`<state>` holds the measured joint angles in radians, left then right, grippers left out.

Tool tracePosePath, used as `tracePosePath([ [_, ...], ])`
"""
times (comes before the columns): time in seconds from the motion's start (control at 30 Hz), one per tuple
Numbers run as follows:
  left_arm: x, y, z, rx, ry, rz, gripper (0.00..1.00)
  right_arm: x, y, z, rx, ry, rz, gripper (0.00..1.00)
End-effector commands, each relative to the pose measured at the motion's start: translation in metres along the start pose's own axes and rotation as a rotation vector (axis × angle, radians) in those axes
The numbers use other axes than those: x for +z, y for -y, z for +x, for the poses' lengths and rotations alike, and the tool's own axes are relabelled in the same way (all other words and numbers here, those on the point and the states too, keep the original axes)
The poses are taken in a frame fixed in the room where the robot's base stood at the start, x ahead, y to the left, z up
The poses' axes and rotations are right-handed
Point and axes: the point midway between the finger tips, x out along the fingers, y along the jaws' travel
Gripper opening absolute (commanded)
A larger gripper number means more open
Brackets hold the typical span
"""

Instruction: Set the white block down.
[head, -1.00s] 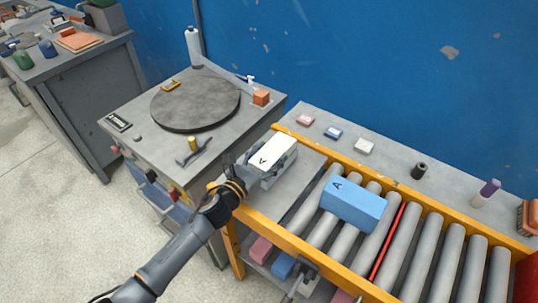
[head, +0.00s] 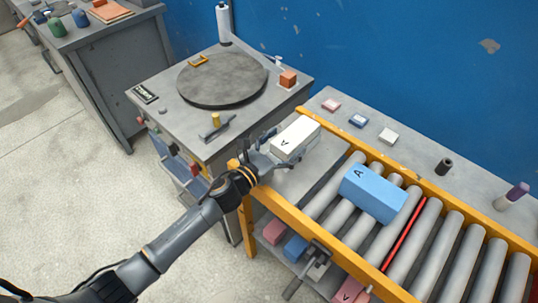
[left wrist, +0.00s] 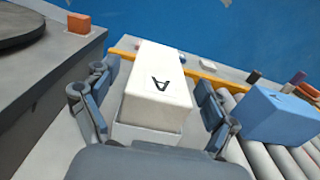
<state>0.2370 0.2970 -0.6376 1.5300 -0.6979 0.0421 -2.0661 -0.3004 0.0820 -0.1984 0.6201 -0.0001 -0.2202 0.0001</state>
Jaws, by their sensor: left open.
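The white block (head: 296,136), with a black letter A on top, is at the near left end of the roller conveyor, over a grey plate (head: 291,181). In the left wrist view the white block (left wrist: 160,80) fills the middle, with a pale lower section under its near edge. My left gripper (left wrist: 153,82) is open, with one finger on each side of the block and a gap visible at both sides. In the head view my left gripper (head: 268,150) is at the block's near left end. The block's underside is hidden. My right gripper is not in view.
A blue block (head: 373,193) lies on the rollers to the right, beside a red strip (head: 402,230). A yellow rail (head: 300,222) edges the conveyor. A grey bench with a round plate (head: 222,78) stands at the left. Small blocks lie on the back ledge.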

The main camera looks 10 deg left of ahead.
Motion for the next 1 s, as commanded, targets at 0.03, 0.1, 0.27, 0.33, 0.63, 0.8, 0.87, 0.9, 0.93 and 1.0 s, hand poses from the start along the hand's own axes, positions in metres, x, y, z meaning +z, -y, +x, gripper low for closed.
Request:
tracePosePath([
  [0.03, -0.003, -0.001, -0.013, 0.001, -0.003, 0.001, 0.85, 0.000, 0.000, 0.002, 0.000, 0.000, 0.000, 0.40],
  [0.1, -0.003, -0.001, -0.029, 0.001, -0.003, 0.002, 0.85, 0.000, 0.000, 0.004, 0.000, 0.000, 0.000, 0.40],
  [0.27, -0.002, 0.000, -0.062, 0.000, -0.002, 0.001, 0.85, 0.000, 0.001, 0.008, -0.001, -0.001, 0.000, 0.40],
  [0.33, -0.002, 0.000, -0.073, 0.000, -0.001, 0.001, 0.85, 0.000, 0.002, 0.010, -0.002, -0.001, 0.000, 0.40],
  [0.63, 0.000, 0.000, -0.092, 0.000, 0.000, 0.000, 0.85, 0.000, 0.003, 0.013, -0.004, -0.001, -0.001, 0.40],
  [0.8, 0.000, 0.000, -0.092, 0.000, 0.000, 0.000, 0.85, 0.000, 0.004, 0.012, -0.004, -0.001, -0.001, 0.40],
  [0.87, 0.000, 0.000, -0.092, 0.000, 0.001, 0.000, 0.85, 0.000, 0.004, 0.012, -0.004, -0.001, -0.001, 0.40],
  [0.9, 0.000, 0.000, -0.092, 0.000, 0.001, 0.000, 0.85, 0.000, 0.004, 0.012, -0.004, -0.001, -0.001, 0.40],
  [0.93, 0.000, 0.000, -0.092, 0.000, 0.001, 0.000, 0.85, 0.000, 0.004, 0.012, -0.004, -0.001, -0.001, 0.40],
  [1.0, 0.000, 0.000, -0.092, 0.000, 0.001, 0.000, 0.85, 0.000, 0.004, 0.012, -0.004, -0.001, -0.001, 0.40],
])
